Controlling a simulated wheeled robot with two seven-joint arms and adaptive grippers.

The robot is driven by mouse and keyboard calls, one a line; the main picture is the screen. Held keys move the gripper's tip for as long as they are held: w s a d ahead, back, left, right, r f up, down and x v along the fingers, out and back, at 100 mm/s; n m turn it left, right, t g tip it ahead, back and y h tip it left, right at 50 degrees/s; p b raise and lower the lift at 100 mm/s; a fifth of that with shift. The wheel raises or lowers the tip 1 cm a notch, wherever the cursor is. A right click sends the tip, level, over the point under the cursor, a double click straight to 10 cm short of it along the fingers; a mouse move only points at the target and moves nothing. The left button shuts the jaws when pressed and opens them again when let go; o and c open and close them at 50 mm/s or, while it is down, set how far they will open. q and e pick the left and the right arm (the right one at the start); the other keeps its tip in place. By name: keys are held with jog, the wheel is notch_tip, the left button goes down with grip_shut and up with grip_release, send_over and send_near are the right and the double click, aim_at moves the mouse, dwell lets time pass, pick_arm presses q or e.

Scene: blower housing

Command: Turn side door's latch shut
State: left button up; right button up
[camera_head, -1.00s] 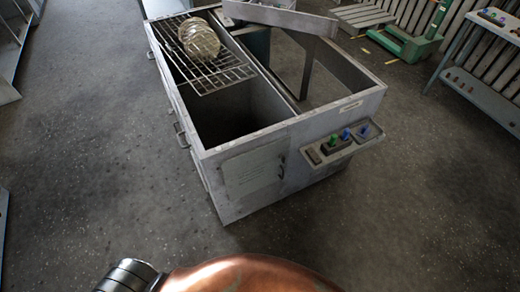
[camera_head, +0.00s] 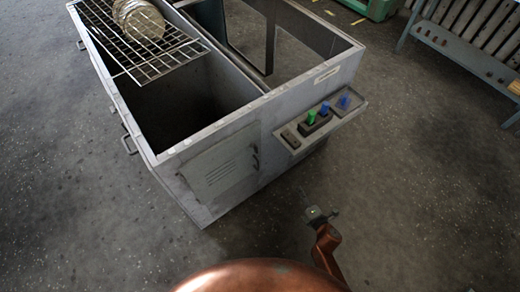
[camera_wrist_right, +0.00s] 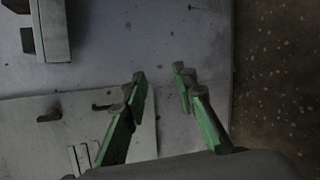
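The grey side door (camera_head: 218,168), a panel with slots, sits in the end wall of the housing and looks closed. Dark latch hardware (camera_head: 256,158) is at its right edge. In the right wrist view the door (camera_wrist_right: 140,138) is at lower left, with one dark hooked piece (camera_wrist_right: 104,106) and another dark piece (camera_wrist_right: 50,115) near its upper edge. I cannot tell which is the latch or how far it is turned. My right gripper (camera_head: 319,214) is right of and below the door, apart from it. Its green fingers (camera_wrist_right: 162,77) are spread and empty. My left gripper is out of view.
A control shelf (camera_head: 322,124) with green and blue knobs sticks out right of the door. It also shows at upper left in the right wrist view (camera_wrist_right: 58,42). The floor (camera_head: 420,215) before the housing is clear. A bench (camera_head: 455,55) stands far right.

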jog(key=w+a+r+n+t+y+b, duration=0.2)
jog(key=w+a+r+n+y+b, duration=0.3)
jog(key=a+r+n, duration=0.4)
jog(key=n+y+b, duration=0.2)
jog(key=n, duration=0.7)
send_near(255, 148)
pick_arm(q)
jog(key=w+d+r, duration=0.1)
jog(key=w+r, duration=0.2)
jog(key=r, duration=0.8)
pick_arm(e)
jog(key=x, duration=0.8)
jog(key=shift+w+d, duration=0.15)
jog(key=shift+w, duration=0.15)
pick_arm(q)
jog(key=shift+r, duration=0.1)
pick_arm(e)
jog(key=shift+f, duration=0.15)
jog(key=shift+c, duration=0.7)
grip_shut()
